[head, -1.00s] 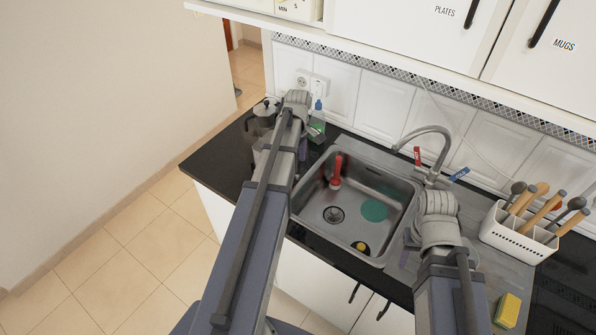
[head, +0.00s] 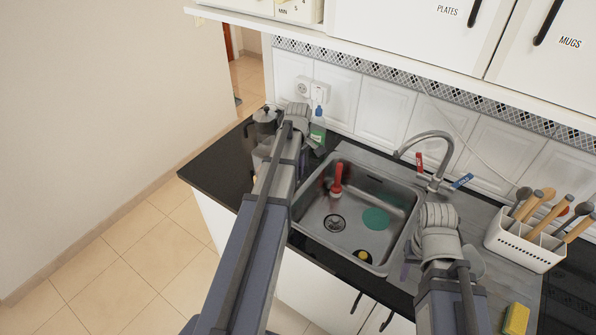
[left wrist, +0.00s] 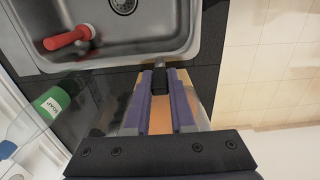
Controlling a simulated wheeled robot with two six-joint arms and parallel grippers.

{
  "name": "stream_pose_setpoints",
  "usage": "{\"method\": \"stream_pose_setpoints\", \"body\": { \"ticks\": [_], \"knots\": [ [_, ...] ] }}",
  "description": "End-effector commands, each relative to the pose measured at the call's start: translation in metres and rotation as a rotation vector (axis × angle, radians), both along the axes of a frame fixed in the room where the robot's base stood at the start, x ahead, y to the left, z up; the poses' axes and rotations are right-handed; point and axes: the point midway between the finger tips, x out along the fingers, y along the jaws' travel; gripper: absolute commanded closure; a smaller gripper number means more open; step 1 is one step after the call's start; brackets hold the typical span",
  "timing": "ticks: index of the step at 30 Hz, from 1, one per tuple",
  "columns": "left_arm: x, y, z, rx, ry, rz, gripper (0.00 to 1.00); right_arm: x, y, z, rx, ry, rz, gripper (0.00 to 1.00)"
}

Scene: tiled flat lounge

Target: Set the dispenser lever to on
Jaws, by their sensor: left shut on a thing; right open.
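The dispenser (head: 265,116), with a dark lid, stands at the left end of the black counter in the head view, partly covered by my left arm. In the left wrist view, its body shows as a brown-amber surface (left wrist: 160,118) behind the purple fingers. My left gripper (left wrist: 160,78) is shut on a small black piece, seemingly the dispenser lever (left wrist: 159,73). The lever's on or off setting cannot be told. My right gripper (head: 412,258) is open and empty by the sink's right side, its fingers mostly hidden by its wrist.
The sink (head: 318,228) holds a red-handled brush (head: 337,178) and a teal disc (head: 376,219). A green soap bottle (head: 318,130) stands near my left wrist. The tap (head: 437,160), white utensil holder (head: 520,247) and yellow sponge (head: 516,318) are to the right.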

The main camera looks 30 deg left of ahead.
Motion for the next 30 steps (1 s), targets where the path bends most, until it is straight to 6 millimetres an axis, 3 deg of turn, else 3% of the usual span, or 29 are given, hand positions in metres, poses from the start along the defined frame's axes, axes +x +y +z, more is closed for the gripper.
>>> {"method": "stream_pose_setpoints", "body": {
  "ticks": [17,30],
  "knots": [
    [-0.001,-0.002,-0.001,0.025,-0.001,-0.001,1.00,0.000,0.000,-0.001,0.000,0.000,0.000,0.50],
    [-0.003,-0.016,-0.007,0.334,-0.024,-0.005,1.00,0.000,0.000,-0.020,0.000,0.000,-0.001,0.50]
  ]
}}
